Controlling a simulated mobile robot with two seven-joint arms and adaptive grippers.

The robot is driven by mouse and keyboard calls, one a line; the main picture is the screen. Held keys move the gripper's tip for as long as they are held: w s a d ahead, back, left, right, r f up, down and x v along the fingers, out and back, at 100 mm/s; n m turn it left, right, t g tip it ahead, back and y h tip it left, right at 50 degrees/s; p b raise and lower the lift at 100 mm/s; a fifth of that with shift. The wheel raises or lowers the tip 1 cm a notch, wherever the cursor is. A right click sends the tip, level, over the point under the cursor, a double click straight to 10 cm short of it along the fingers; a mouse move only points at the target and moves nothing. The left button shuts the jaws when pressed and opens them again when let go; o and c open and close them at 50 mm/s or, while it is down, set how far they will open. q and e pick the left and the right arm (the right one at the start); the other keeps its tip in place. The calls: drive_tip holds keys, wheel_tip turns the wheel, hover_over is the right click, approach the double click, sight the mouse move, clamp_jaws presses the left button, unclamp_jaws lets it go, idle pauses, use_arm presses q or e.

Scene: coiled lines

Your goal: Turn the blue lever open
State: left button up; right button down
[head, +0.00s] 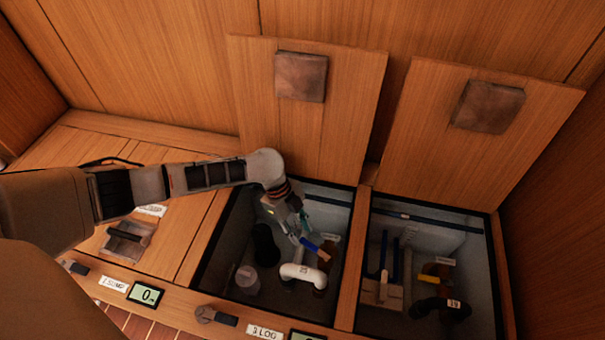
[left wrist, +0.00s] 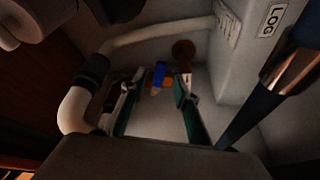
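The blue lever (head: 310,244) is inside the left open compartment, just above a white curved pipe (head: 300,271). It has a tan part at its right end. My left gripper (head: 301,227) reaches down into this compartment, close to the lever. In the left wrist view my left gripper (left wrist: 160,92) has its two teal fingers apart, with nothing held between them. The blue lever (left wrist: 159,75) shows in the gap, near the fingertips; I cannot tell whether they touch it. My right gripper is not in view.
A dark cylinder (head: 265,245) and a pale round cap (head: 247,280) are left of the lever. The compartment's dark rim surrounds my wrist. Another open compartment at right holds a yellow lever (head: 434,279) and a black pipe (head: 440,308). Two raised lids (head: 345,110) (head: 425,130) lean behind.

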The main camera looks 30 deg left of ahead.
use_arm(q)
drive_tip(key=v, duration=0.9)
drive_tip(key=shift+r, duration=0.2)
